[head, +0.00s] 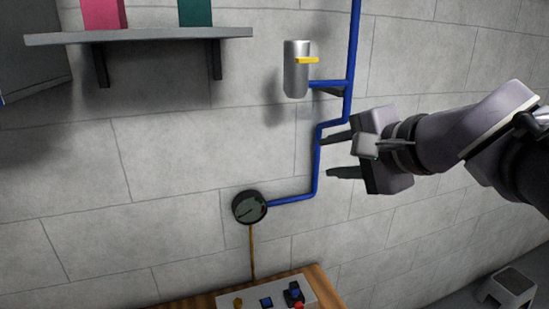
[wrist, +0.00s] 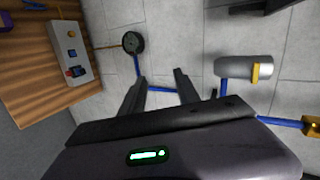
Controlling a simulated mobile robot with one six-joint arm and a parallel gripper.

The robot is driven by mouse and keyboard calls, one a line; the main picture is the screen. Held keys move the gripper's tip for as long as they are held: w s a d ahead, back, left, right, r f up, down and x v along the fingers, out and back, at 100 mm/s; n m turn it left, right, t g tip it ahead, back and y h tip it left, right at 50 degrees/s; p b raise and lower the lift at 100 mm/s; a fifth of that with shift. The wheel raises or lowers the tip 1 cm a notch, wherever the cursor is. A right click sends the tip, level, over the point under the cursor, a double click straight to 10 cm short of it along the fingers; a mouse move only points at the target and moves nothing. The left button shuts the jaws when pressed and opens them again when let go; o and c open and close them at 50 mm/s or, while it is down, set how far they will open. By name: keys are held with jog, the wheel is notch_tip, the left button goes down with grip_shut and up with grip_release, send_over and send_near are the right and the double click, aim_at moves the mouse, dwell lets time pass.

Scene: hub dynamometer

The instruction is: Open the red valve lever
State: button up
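I see no red valve lever in either view. A silver cylinder (head: 292,80) on the wall carries a yellow lever (head: 307,60). Both also show in the wrist view, the cylinder (wrist: 240,66) and the yellow lever (wrist: 255,75). A yellow fitting (wrist: 313,126) on the blue pipe is cut off by the right edge of the wrist view. My gripper (head: 331,155) is open and empty, its fingers pointing toward the wall near the blue pipe (head: 317,165). In the wrist view its fingertips (wrist: 160,76) stand apart with pipe visible between them.
A round dark gauge (head: 249,207) is at the pipe's lower end. Below it a control box (head: 225,303) with buttons sits on a wooden surface (head: 325,285). A shelf (head: 150,36) with pink and green items is at upper left. A grey stool (head: 510,284) stands at lower right.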

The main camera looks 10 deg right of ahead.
jog(key=shift+s+d, duration=0.15)
jog(key=shift+s, duration=0.05)
jog(key=shift+f, duration=0.1)
